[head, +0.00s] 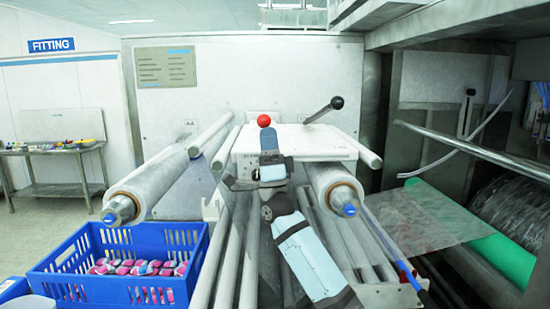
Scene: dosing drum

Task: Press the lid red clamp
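The red clamp (264,120) shows as a round red ball knob at the back left of a white flat lid (316,144). My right gripper (269,140) reaches up from the bottom over the lid's left part. Its tip appears just below the red knob in the picture. I cannot tell whether it touches the knob. The gripper hides the knob's stem and base. Its fingers are seen from behind and small, so their opening is unclear. My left gripper is not in view.
A lever with a black knob (337,103) rises at the lid's right. Film rolls flank the lid, one at left (150,182) and one at right (334,186). A blue crate (105,285) with several colourful packs stands lower left. A metal cabinet (240,75) stands behind.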

